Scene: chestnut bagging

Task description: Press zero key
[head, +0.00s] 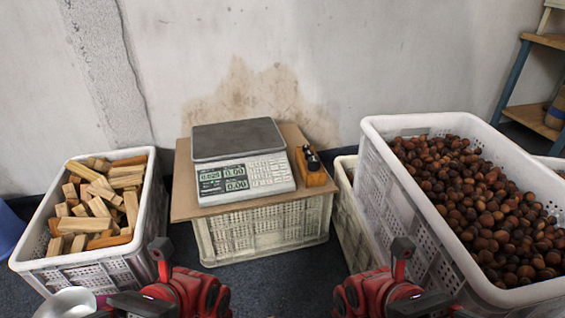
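A digital scale (241,160) with a dark flat pan (238,139) stands on a brown board, against the wall in the head view. Its lit display (222,179) is on the left of its sloping front; the digits look like 0.025, 0.00 and 0.00. The keypad (267,173) is to the right of the display; its key labels are too small to read, so I cannot single out the zero key. My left gripper (143,277) is open and empty at the bottom left. My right gripper (417,277) is open and empty at the bottom right. Both are apart from the scale.
The board (187,206) lies on an upturned-looking white crate (262,234). A wooden block with dark fittings (311,171) sits right of the scale. A crate of wood pieces (148,205) stands left, a crate of chestnuts (392,190) right. A shiny metal vessel (65,303) is bottom left.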

